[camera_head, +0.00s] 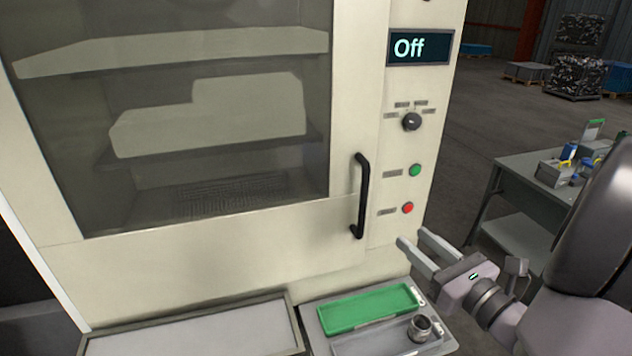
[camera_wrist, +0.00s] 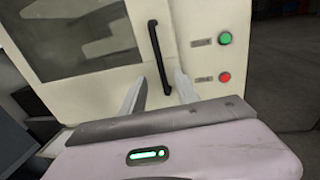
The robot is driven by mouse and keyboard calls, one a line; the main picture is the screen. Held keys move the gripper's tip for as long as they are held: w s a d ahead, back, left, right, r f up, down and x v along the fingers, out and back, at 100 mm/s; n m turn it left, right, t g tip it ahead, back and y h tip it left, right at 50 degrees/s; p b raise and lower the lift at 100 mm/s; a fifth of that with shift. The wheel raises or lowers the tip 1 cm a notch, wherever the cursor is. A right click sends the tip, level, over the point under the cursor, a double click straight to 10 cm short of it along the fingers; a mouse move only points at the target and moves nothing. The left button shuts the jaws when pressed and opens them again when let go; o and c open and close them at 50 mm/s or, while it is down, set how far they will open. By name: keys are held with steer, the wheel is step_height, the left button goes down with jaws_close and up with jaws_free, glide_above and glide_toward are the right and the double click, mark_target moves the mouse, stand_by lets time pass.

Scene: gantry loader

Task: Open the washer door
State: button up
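The washer door (camera_head: 190,235) is a cream panel with a large dark window, and it looks shut. Its black vertical bar handle (camera_head: 362,196) is at the door's right edge. In the wrist view the handle (camera_wrist: 160,55) stands beyond and between my two fingers. My gripper (camera_head: 418,248) is open and empty, to the right of and below the handle in the head view. The fingertips (camera_wrist: 158,88) point toward the washer front and appear apart from the handle. Shelves and pale panels show through the window.
A control panel right of the door has an "Off" display (camera_head: 420,48), a black knob (camera_head: 411,121), a green button (camera_head: 415,170) and a red button (camera_head: 408,208). Below stand a green tray (camera_head: 368,308) and a metal cylinder (camera_head: 419,328). A grey table (camera_head: 530,185) stands right.

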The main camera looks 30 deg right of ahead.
mark_target(366, 200)
steer(key=w, duration=1.7)
steer(key=shift+d+b, duration=0.2)
steer(key=shift+b, duration=0.2)
jaws_close()
